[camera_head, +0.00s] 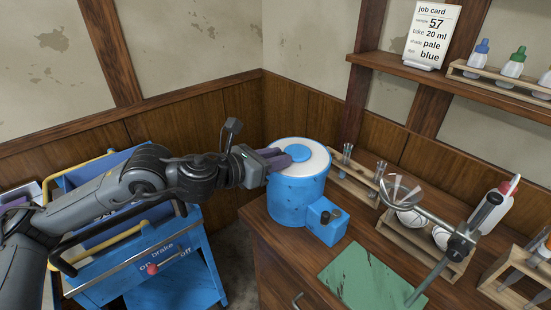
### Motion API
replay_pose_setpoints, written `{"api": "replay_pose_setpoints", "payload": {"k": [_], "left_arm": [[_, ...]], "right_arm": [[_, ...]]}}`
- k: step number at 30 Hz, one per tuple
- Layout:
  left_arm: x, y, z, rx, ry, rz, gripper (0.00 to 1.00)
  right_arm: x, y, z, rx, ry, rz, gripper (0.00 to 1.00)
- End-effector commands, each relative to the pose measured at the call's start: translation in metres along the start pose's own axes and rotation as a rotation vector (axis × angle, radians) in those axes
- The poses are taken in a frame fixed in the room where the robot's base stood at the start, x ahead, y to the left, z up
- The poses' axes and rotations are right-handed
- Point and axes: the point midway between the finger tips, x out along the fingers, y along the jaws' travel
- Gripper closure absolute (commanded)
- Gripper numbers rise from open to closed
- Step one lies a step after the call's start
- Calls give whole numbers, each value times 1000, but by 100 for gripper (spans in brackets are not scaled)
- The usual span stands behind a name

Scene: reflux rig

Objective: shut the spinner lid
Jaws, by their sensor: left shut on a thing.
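The spinner (293,205) is a blue drum at the left end of the wooden bench. Its white lid (313,151) with a blue centre lies over the top and looks level; I cannot tell whether it is fully down. A small blue box with a dark knob (325,217) is on the drum's front right. My left gripper (284,157) comes in from the left over the lid's left side. It is shut on the lid, and its fingers hide that part of the lid and rim. My right gripper is out of view.
A blue trolley (165,262) with a brake lever stands left of the bench under my left arm. Right of the spinner are a wooden tube rack (351,184), a clamp stand (459,245), a white bottle (491,210) and a green mat (371,281). A bottle shelf is above.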

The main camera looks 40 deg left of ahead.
Motion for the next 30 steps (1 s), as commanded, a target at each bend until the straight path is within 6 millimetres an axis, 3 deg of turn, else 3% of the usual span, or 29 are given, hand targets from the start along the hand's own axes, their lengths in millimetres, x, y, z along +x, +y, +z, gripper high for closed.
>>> {"api": "replay_pose_setpoints", "payload": {"k": [1,6,7,11,30], "left_arm": [[2,1,-10,1,23,2,100],[3,1,-11,1,25,3,100],[3,1,-12,1,25,3,70],[3,1,-12,0,25,3,50],[-7,6,-13,2,25,13,49]], "right_arm": [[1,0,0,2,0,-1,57],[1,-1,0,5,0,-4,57],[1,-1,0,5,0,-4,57],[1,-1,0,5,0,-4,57],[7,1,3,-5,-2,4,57]]}}
